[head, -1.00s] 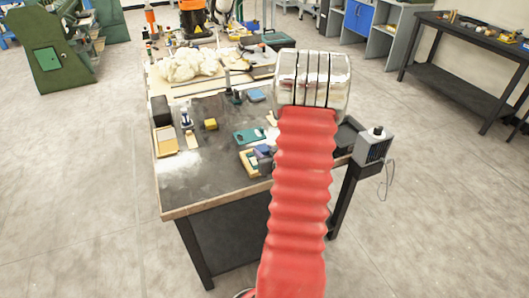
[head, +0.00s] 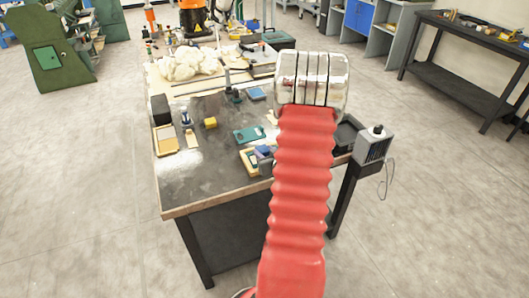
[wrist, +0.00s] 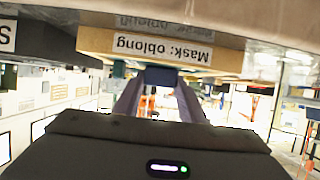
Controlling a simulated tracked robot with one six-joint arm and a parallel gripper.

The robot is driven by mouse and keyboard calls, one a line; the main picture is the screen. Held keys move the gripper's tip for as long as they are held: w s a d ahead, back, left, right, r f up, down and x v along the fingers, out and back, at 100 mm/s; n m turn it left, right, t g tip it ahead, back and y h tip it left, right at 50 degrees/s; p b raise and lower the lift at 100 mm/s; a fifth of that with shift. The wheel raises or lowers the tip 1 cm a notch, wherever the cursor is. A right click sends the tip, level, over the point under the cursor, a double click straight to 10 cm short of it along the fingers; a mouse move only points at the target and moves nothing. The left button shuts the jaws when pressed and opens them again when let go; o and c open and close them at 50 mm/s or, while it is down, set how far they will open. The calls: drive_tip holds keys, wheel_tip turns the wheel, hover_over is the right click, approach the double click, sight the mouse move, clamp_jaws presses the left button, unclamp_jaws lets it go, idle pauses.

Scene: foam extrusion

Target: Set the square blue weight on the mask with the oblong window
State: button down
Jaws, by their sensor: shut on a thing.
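My gripper (wrist: 160,98) shows in the wrist view as two purple fingers, shut on a dark blue block, the blue weight (wrist: 161,75). The wrist view is upside down. In it, a tan block labelled "Mask: oblong" (wrist: 150,48) is close by the fingertips and the weight; I cannot tell whether the weight touches it. In the head view a tan holder (head: 248,162) stands near the table's front edge, with a purple-blue shape beside it that seems to be my fingers. My red arm hides part of this area.
On the dark table (head: 205,190) are a yellow block (head: 210,123), a green plate (head: 249,135), a blue block (head: 257,94), a tan tray (head: 166,140) and a black box (head: 159,109). A grey device (head: 374,146) is at the right edge. The front left is clear.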

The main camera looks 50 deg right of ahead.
drive_tip(key=c, duration=1)
unclamp_jaws()
drive_tip(key=shift+c, duration=0.2)
drive_tip(key=shift+f, duration=0.1)
drive_tip(key=shift+r, duration=3.55)
